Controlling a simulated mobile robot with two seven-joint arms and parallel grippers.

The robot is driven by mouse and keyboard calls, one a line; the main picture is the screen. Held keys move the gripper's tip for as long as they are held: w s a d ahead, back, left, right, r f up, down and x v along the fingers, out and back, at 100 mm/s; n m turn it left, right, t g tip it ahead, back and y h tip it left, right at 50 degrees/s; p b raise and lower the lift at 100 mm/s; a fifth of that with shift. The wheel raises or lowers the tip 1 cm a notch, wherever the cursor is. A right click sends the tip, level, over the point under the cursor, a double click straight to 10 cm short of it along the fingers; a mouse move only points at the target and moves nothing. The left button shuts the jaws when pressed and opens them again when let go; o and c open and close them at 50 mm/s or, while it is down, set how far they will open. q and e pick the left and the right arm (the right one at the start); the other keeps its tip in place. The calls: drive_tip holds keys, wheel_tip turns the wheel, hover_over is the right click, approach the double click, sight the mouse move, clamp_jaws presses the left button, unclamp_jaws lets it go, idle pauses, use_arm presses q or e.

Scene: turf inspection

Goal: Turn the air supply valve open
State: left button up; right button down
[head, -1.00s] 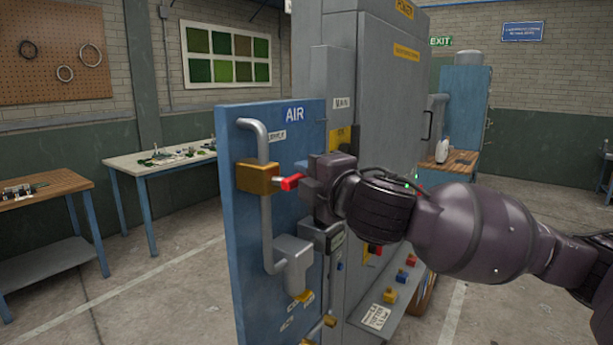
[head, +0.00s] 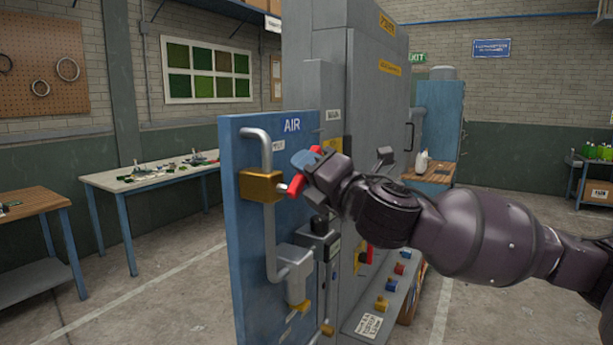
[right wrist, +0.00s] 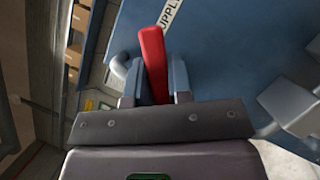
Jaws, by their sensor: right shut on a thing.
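The air supply valve has a brass body (head: 261,186) on a grey pipe (head: 269,225), mounted on the blue AIR panel (head: 244,265). Its red handle (head: 295,186) slants up and to the right from the valve's right side in the head view. My right gripper (head: 305,163) is at the handle and partly hides it. In the right wrist view the red handle (right wrist: 152,60) stands between the two fingers of my right gripper (right wrist: 157,82), which is shut on it. My left gripper is not in view.
A grey cabinet (head: 340,60) stands right behind the panel. Below my right arm is a sloped console (head: 372,320) with coloured buttons. A white-topped workbench (head: 110,182) stands at the left, with open floor before it.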

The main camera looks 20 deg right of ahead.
sight(294, 184)
drive_tip(key=n+y, duration=0.1)
drive_tip(key=n, duration=0.1)
drive_tip(key=a+r+n+y, duration=0.1)
drive_tip(key=n, duration=0.2)
drive_tip(key=s+n+y, duration=0.1)
drive_tip(key=n, duration=0.1)
drive_tip(key=shift+a+r+n+b, duration=0.2)
drive_tip(key=shift+r+n+b, duration=0.1)
drive_tip(key=shift+s+a+r+n+g+y, duration=0.1)
drive_tip(key=shift+s+a+n+g+y, duration=0.15)
drive_tip(key=shift+n+y, duration=0.7)
drive_tip(key=shift+s+a+r+n+g+y, duration=0.1)
drive_tip(key=shift+s+a+n+g+y, duration=0.2)
drive_tip(key=shift+n, duration=1.15)
drive_tip(key=shift+s+a+r+n+g+y, duration=0.15)
drive_tip(key=shift+a+n+g+y, duration=0.1)
drive_tip(key=shift+n+y, duration=0.75)
drive_tip(key=shift+n+h, duration=0.25)
drive_tip(key=shift+n, duration=0.05)
drive_tip(key=c, duration=1)
unclamp_jaws()
drive_tip(key=shift+a+f, duration=0.1)
drive_tip(key=shift+c, duration=0.2)
drive_tip(key=shift+f, duration=0.1)
